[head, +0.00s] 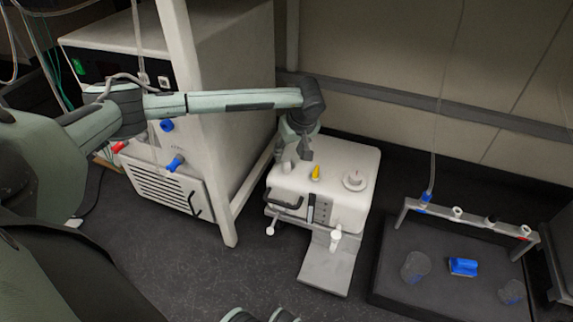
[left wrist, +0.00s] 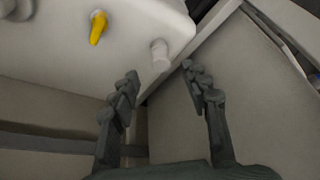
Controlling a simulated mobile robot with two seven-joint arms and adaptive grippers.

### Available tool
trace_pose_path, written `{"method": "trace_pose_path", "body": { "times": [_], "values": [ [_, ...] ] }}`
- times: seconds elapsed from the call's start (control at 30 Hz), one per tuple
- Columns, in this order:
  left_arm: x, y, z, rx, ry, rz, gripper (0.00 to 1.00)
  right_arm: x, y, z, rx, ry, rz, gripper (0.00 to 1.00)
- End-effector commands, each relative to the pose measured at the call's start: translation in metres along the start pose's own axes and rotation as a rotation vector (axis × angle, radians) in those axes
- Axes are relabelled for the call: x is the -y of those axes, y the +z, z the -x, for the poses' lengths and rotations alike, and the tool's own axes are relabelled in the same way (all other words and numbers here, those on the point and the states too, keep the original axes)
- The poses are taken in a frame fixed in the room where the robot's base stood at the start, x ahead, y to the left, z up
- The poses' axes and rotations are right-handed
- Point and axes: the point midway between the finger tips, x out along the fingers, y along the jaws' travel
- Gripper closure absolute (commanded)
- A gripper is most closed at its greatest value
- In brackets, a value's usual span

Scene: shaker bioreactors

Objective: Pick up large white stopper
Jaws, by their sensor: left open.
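A white cylindrical piece, likely the large white stopper (left wrist: 160,55), stands out from the top of a white machine (left wrist: 60,50) near its edge. The white piece lies just beyond the fingertips, in line with the gap. In the head view the fingers are small and partly overlap the arm.
The machine (head: 330,212) also carries a yellow knob (head: 316,173) and a white round dial (head: 355,180). A large cabinet unit (head: 205,110) with a white post stands close on the left. A dark tray (head: 440,290) with a rack and a blue item (head: 463,267) is at right.

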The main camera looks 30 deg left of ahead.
Motion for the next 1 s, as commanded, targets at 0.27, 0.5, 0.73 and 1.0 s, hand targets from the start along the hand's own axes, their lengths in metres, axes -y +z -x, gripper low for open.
{"method": "trace_pose_path", "body": {
  "times": [0.27,0.5,0.73,1.0],
  "values": [
    [0.003,0.000,-0.039,0.002,-0.001,0.002,0.54,0.003,0.001,-0.001,-0.027,-0.037,0.011,0.60],
    [0.003,0.000,-0.039,0.002,0.000,0.002,0.57,0.002,0.001,-0.002,-0.026,-0.037,0.011,0.60],
    [0.003,0.000,-0.039,0.002,0.001,0.002,0.86,0.002,0.001,-0.002,-0.025,-0.037,0.011,0.60],
    [0.003,0.000,-0.039,0.003,0.001,0.002,0.99,0.002,0.001,-0.002,-0.025,-0.037,0.012,0.60]
  ]
}}
